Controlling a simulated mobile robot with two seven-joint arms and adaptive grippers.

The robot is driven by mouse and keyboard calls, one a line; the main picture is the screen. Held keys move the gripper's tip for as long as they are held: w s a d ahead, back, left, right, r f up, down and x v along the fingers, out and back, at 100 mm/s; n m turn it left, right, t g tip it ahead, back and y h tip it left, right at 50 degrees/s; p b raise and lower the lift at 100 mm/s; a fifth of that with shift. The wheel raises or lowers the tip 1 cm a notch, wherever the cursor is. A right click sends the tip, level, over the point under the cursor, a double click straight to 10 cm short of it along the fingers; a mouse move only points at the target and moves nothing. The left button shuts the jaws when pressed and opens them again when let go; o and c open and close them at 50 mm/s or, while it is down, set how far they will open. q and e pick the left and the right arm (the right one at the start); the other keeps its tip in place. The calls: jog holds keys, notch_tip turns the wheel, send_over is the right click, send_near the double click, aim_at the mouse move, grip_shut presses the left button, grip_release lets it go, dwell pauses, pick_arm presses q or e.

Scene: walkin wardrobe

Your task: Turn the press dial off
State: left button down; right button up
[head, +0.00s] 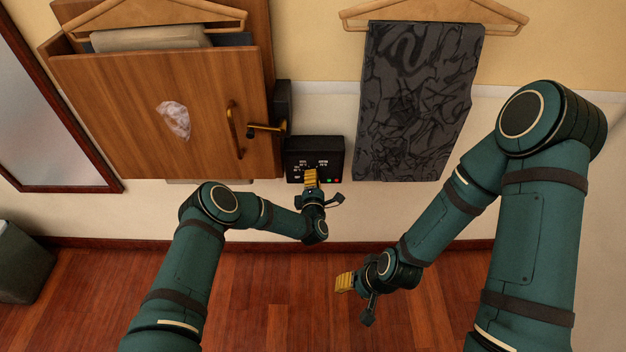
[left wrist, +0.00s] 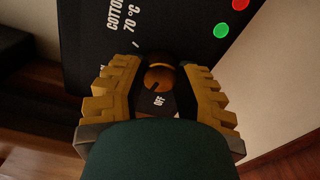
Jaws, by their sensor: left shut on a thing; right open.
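The black control panel (head: 316,149) of the press is on the wall, right of the wooden press. My left gripper (head: 311,178) is at the panel's lower middle and hides the dial in the head view. In the left wrist view the brown round dial (left wrist: 160,77) sits between the yellow fingers of my left gripper (left wrist: 160,95), which are shut on it. An OFF label (left wrist: 157,101) shows just below the dial, and a COTTON 70 °C label is above left. I cannot tell exactly where the dial points. My right gripper (head: 345,283) is open and empty above the floor.
The wooden press (head: 140,115) with a brass handle (head: 234,129) stands left of the panel. A dark patterned cloth (head: 418,100) hangs close on the right. A green light (left wrist: 221,30) and a red light (left wrist: 239,4) are on the panel. The wooden floor below is open.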

pick_arm(q)
jog(key=n, duration=0.6)
jog(key=shift+r, duration=0.15)
jog(key=shift+w+n, duration=0.1)
jog(key=shift+n, duration=0.2)
jog(key=c, duration=0.6)
grip_release()
jog(key=shift+d, duration=0.1)
jog(key=shift+o, duration=0.2)
jog(key=s, duration=1.2)
